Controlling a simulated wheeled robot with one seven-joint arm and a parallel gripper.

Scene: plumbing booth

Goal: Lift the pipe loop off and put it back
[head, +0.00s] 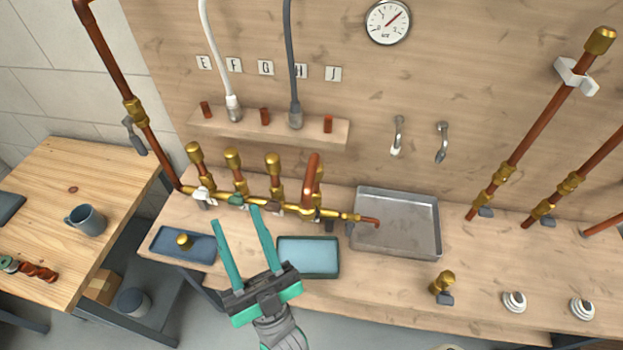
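The copper pipe loop (311,178) rises from the right part of a brass manifold (277,207) at the back of the bench. It is seen nearly edge-on, so how its lower ends sit in the manifold cannot be told. My gripper (236,215) is open, its two teal fingers spread apart with nothing visible between them. In the picture the fingertips overlap the front of the manifold, left of and below the loop. I cannot tell their height above the bench.
Brass-capped stubs (233,159) stand left of the loop. A blue tray (160,243) holding a brass part, a teal-lined tray (309,273) and a metal tray (398,247) sit nearby. Two hoses (290,60) hang above.

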